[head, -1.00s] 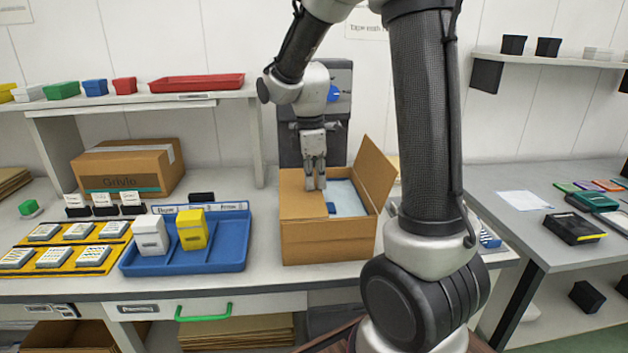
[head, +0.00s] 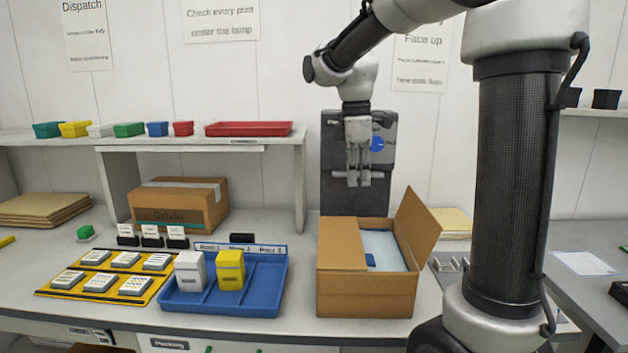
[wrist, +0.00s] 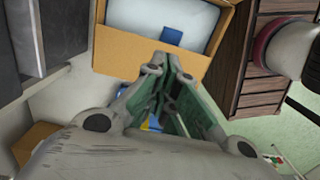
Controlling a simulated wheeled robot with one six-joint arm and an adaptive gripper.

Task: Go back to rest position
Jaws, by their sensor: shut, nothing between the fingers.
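My gripper (head: 358,183) hangs fingers down above and behind the open cardboard box in the head view, clear of it. Its fingers are together and hold nothing. The wrist view shows the same fingers (wrist: 172,62) closed, with the box beyond them. The open cardboard box (head: 366,296) stands on the bench with one flap raised at the right. Inside it lie a pale sheet or padding (head: 385,248) and a small blue piece (head: 371,260).
A yellow mat (head: 62,284) carries several labelled blocks. A closed carton (head: 178,204) stands below the shelf (head: 200,143). A grey device (head: 340,150) stands behind the gripper.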

